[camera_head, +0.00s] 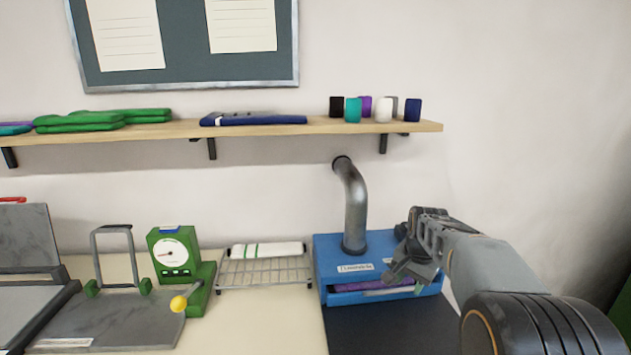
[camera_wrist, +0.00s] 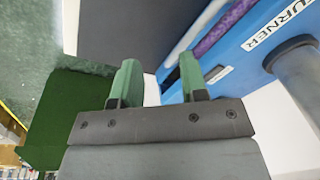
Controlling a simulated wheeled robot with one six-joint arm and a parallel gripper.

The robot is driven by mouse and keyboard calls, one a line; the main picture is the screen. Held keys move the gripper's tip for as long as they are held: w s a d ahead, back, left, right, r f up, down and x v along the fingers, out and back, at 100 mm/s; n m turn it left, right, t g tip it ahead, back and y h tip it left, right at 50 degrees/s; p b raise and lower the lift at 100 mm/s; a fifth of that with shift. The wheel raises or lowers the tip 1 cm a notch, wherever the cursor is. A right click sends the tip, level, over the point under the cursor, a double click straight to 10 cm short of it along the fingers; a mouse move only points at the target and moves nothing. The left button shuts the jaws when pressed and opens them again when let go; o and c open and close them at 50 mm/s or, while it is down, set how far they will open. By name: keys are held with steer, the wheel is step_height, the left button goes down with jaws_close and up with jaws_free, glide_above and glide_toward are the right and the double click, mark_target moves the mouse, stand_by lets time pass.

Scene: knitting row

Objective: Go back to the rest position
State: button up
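My gripper (camera_head: 402,268) is in front of the right side of a blue machine (camera_head: 328,256) in the head view, at the end of my arm coming in from the right. In the wrist view its two green fingers (camera_wrist: 158,82) are apart with nothing between them. The blue machine (camera_wrist: 278,28) is beyond the fingers at upper right in that view. A rolled purple item (camera_head: 375,286) lies in the machine's front slot and also shows in the wrist view (camera_wrist: 218,30). My gripper hides part of the machine's right side.
A grey pipe (camera_head: 355,210) rises from the machine. A wire rack (camera_head: 262,272) with a white roll, a green dial gauge (camera_head: 176,256) and a grey press plate (camera_head: 110,318) stand to the left. A wooden shelf (camera_head: 270,128) runs above. A dark mat (camera_head: 385,328) lies bare in front.

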steer(key=s+a+n+t, duration=0.1)
steer(key=s+a+n, duration=0.2)
steer(key=s, duration=0.8)
steer(key=s+a+f+n, duration=0.1)
steer(key=s+a+n, duration=0.3)
steer(key=s, duration=0.6)
steer(key=shift+s+a+f+n+t+p, duration=0.2)
steer(key=shift+s+n+t+p, duration=0.2)
steer(key=shift+n, duration=0.6)
